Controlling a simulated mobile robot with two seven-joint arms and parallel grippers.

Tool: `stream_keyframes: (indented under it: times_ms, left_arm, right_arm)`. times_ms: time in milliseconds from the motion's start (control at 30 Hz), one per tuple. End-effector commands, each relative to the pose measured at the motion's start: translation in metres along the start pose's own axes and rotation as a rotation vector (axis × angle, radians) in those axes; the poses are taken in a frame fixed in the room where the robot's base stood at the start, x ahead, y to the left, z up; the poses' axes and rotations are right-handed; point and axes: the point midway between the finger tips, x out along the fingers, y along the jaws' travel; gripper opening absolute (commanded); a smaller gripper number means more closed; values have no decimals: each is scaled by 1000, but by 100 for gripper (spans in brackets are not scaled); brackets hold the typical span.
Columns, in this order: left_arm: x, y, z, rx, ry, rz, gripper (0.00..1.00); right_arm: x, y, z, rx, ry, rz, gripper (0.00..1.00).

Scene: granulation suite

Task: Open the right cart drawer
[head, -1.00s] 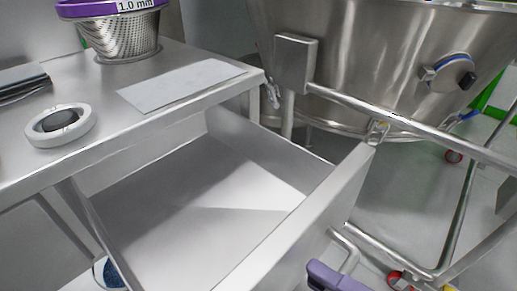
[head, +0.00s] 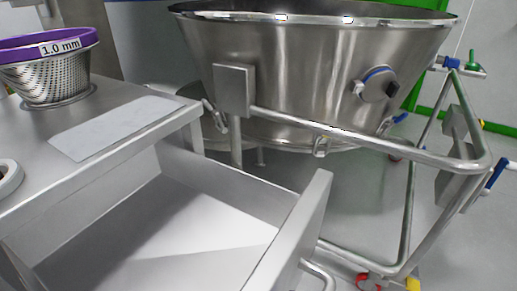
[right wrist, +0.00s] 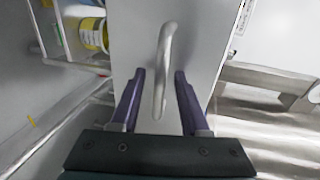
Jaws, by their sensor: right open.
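The right cart drawer (head: 170,240) is pulled well out from under the steel cart top (head: 85,150), and its inside looks empty. Its bar handle (head: 318,275) shows on the outer side of the drawer front at the bottom of the head view. In the right wrist view the handle (right wrist: 163,70) stands out from the drawer front (right wrist: 190,40). My right gripper (right wrist: 158,78) is open, with its purple fingers on either side of the handle and a gap on both sides. Neither gripper shows in the head view now.
A large steel bowl (head: 290,85) on a tubular frame (head: 400,155) stands just beyond the drawer. A purple-rimmed sieve basket (head: 50,75) and a flat pale sheet (head: 115,128) rest on the cart top. Open floor (head: 345,210) lies right of the drawer.

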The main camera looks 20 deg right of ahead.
Motion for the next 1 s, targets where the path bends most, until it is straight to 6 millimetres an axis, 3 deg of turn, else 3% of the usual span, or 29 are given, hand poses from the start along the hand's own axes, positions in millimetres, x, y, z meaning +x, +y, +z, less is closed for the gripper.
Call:
stream_keyframes:
  times_ms: [267,700,1000]
  left_arm:
    - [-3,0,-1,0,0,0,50]
    - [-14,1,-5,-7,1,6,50]
    - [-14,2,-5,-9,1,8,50]
  right_arm:
    - [-10,0,0,0,0,3,45]
    - [-90,0,0,0,0,5,45]
    - [-100,0,0,0,0,-1,45]
